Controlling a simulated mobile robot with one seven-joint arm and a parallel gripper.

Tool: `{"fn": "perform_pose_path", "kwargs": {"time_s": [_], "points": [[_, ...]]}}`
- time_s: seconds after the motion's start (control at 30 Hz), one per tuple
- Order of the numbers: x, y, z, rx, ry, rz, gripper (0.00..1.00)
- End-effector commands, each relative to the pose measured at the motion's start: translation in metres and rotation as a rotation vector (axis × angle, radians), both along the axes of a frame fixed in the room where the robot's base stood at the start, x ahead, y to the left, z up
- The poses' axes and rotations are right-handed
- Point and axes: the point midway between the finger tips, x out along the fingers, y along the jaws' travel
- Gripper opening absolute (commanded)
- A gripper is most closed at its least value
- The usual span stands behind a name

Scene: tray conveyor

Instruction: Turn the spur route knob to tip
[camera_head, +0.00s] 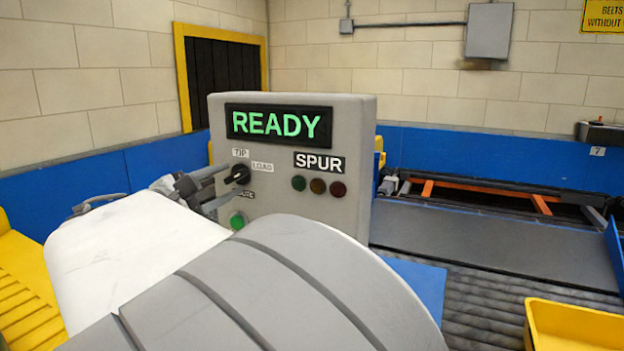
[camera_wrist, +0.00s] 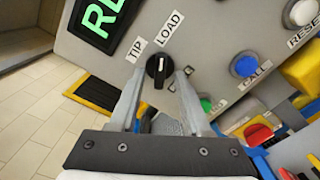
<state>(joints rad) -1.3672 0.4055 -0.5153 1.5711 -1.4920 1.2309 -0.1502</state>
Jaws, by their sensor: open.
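The spur route knob (camera_head: 241,174) is a black rotary knob on the grey control panel (camera_head: 350,180), with a TIP label above and a LOAD label to its right. In the wrist view the knob (camera_wrist: 158,70) has a white mark pointing roughly toward LOAD. My gripper (camera_head: 222,184) is open at the panel face, left of the knob in the head view. In the wrist view the fingertips of my gripper (camera_wrist: 160,76) lie on either side of the knob, with visible gaps. Whether the tips reach its full depth cannot be told.
A READY display (camera_head: 279,124) and SPUR lamps (camera_head: 318,186) are on the panel. A green button (camera_head: 238,220) sits below the knob; a blue CALL button (camera_wrist: 244,65) and white RESET button (camera_wrist: 302,12) are nearby. A yellow bin (camera_head: 575,325) stands at right.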

Motion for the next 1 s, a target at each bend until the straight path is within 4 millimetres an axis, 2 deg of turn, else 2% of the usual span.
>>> {"fn": "perform_pose_path", "kwargs": {"time_s": [0.13,0.37,0.4,0.67,1.0], "points": [[0.0073,-0.0032,0.0000,-0.001,0.000,0.000,0.47],[0.0080,-0.0035,0.0001,-0.001,0.000,0.000,0.47],[0.0080,-0.0035,0.0001,-0.001,0.000,0.000,0.46],[0.0077,-0.0033,0.0001,0.000,0.000,0.000,0.00],[0.0076,-0.0032,0.0005,-0.004,0.002,0.001,0.00]]}}
